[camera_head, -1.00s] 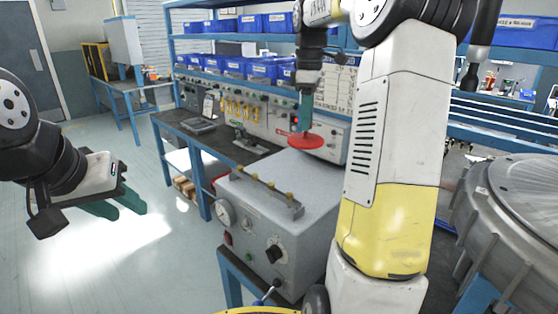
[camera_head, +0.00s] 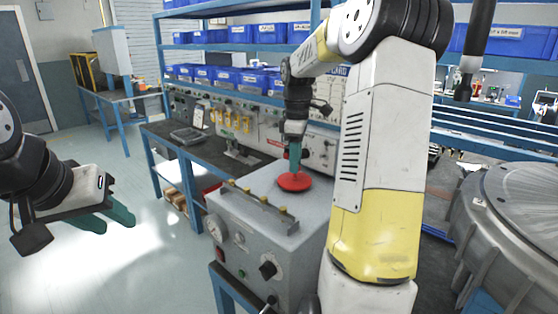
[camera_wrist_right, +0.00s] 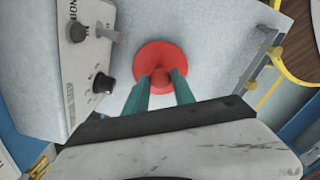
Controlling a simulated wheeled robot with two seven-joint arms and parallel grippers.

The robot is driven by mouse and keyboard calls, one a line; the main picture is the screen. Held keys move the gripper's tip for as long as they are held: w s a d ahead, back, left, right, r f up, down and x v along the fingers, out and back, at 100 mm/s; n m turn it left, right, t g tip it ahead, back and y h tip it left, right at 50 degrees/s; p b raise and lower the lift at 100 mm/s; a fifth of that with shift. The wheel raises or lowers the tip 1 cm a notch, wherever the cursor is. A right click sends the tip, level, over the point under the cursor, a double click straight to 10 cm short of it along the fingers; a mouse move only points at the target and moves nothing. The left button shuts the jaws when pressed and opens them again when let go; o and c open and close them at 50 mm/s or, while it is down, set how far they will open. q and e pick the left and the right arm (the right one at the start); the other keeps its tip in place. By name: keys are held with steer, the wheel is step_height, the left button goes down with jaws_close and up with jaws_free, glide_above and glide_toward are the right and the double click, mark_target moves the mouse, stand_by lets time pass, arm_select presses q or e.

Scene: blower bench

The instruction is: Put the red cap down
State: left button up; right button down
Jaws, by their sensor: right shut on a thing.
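The red cap (camera_head: 294,182) is a round disc with a knob, at the top of the grey box (camera_head: 262,225). My right gripper (camera_head: 296,166) points down from above and is shut on the cap's knob. In the right wrist view the red cap (camera_wrist_right: 161,66) lies between the green fingertips of the right gripper (camera_wrist_right: 160,84), over the grey surface. I cannot tell for sure whether the cap's underside touches the box top. My left gripper (camera_head: 112,218) hangs over the floor at the left, empty, its green fingers apart.
A rail with brass fittings (camera_head: 256,206) runs along the box top, left of the cap. Gauges and a black knob (camera_head: 268,268) are on the box front. A large grey round housing (camera_head: 512,225) stands at the right. Shelves with blue bins (camera_head: 250,80) are behind.

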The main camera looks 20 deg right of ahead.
steer(key=shift+f, duration=0.3)
steer(key=c, duration=1)
jaws_free()
steer(key=shift+c, duration=0.2)
